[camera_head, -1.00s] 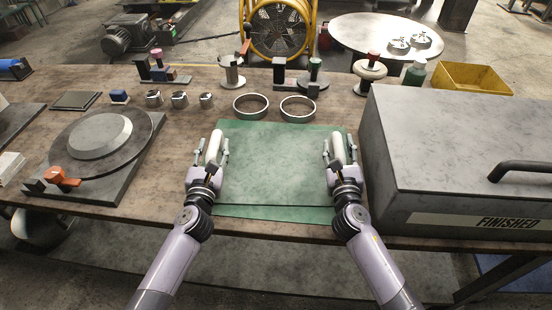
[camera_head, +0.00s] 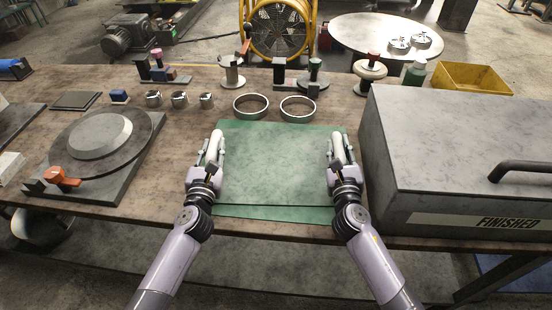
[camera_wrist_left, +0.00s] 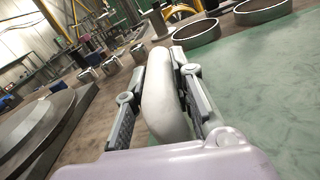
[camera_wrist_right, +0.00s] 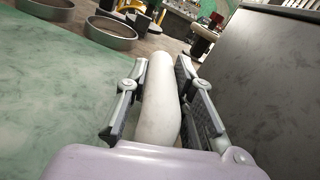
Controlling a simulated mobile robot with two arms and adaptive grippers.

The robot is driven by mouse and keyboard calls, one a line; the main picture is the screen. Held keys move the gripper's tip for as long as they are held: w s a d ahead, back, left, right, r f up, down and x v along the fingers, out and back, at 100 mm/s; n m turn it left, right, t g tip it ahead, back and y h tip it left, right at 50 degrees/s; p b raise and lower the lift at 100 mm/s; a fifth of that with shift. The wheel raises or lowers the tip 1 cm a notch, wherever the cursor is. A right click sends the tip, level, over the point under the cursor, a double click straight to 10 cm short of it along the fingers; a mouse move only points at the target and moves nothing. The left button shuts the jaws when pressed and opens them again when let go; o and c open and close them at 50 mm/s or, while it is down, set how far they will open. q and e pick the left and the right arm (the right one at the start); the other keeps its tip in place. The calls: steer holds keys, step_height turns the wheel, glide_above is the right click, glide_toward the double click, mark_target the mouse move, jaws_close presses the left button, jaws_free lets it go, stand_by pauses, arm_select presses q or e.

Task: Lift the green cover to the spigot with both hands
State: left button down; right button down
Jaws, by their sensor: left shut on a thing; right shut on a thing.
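The green cover (camera_head: 275,165) lies flat in front of me, with a thin green strip showing past its front edge. It has a white handle on its left side (camera_head: 215,143) and another on its right (camera_head: 337,146). My left gripper (camera_head: 213,150) is shut on the left handle, which also shows between its fingers in the left wrist view (camera_wrist_left: 158,100). My right gripper (camera_head: 340,152) is shut on the right handle, also seen in the right wrist view (camera_wrist_right: 158,105). I cannot make out which thing is the spigot.
Two metal rings (camera_head: 251,104) (camera_head: 298,108) stand just behind the cover. A grey box marked FINISHED (camera_head: 460,150) is close to my right gripper. A round plate on a base (camera_head: 100,135) is at the left. Small blocks and stands line the table's back.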

arm_select(q)
steer(key=shift+w+r, duration=0.1)
steer(key=shift+r, duration=0.3)
arm_select(e)
steer(key=shift+w+r, duration=0.1)
steer(key=shift+r, duration=0.3)
arm_select(q)
steer(key=shift+w, duration=0.1)
arm_select(e)
steer(key=shift+w, duration=0.1)
